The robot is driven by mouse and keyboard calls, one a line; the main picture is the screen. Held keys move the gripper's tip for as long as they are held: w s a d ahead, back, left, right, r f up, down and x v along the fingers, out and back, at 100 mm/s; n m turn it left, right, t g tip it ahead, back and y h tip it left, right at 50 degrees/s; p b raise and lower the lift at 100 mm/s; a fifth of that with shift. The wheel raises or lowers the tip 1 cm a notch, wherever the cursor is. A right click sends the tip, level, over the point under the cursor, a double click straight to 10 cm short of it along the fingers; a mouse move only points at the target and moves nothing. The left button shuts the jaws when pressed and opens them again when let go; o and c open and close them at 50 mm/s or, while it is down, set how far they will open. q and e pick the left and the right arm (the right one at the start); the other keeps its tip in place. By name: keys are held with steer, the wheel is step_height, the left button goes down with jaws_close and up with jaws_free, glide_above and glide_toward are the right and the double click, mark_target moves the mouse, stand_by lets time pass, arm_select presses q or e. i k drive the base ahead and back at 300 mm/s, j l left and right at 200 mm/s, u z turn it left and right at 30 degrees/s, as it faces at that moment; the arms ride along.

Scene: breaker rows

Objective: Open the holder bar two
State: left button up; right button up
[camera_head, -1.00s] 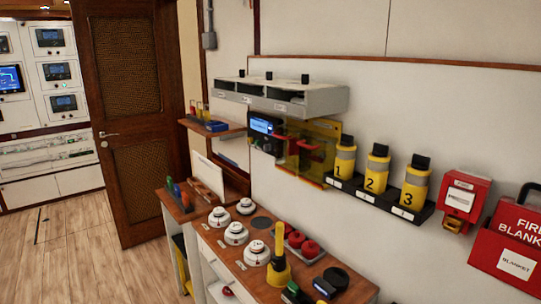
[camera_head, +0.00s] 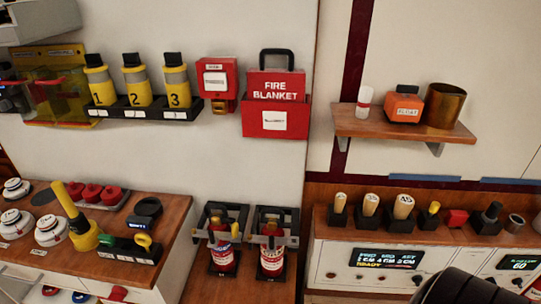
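Two small red fire extinguishers stand upright side by side in dark holders on a low wooden surface at the lower middle of the head view. The left extinguisher (camera_head: 222,258) is in the left holder (camera_head: 205,220). The right extinguisher (camera_head: 271,260) is in the right holder (camera_head: 294,222). A grey bar (camera_head: 282,240) crosses the front of the right holder, and a similar bar crosses the left one. Which holder carries the number two cannot be read. Neither gripper shows. A dark rounded part, probably of my arm, enters at the lower right.
A red fire blanket box (camera_head: 275,105) hangs above the holders. Yellow numbered flashlights (camera_head: 136,87) sit in a wall rack at the left. A wooden counter (camera_head: 175,215) with detectors stands at left. A console (camera_head: 330,262) with wooden-handled tools and a shelf (camera_head: 350,125) are at right.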

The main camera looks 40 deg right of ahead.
mark_target(272, 242)
steer(key=z, duration=1.2)
